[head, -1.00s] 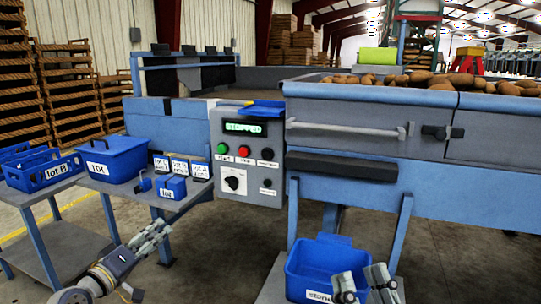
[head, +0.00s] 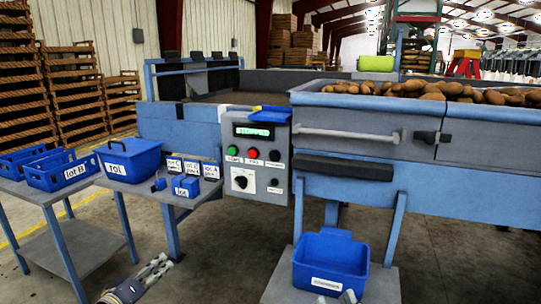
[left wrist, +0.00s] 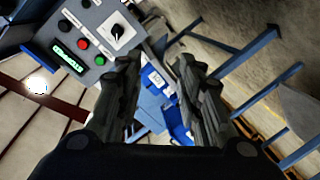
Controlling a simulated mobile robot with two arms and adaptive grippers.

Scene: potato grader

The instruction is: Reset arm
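My left gripper (head: 157,269) shows at the bottom left of the head view, low in front of the side table. In the left wrist view (left wrist: 158,75) its two fingers are spread apart with nothing between them. My right gripper (head: 336,298) shows only as fingertips at the bottom edge, in front of the blue bin on the low stand. Whether it is open or shut is not clear.
The control panel (head: 256,158) reads STOPPED. A blue lot bin (head: 130,160) and a lot B crate (head: 62,172) stand on side tables. A blue bin (head: 331,262) sits on a low stand. Potatoes (head: 430,90) lie on the grader. Floor between the stands is clear.

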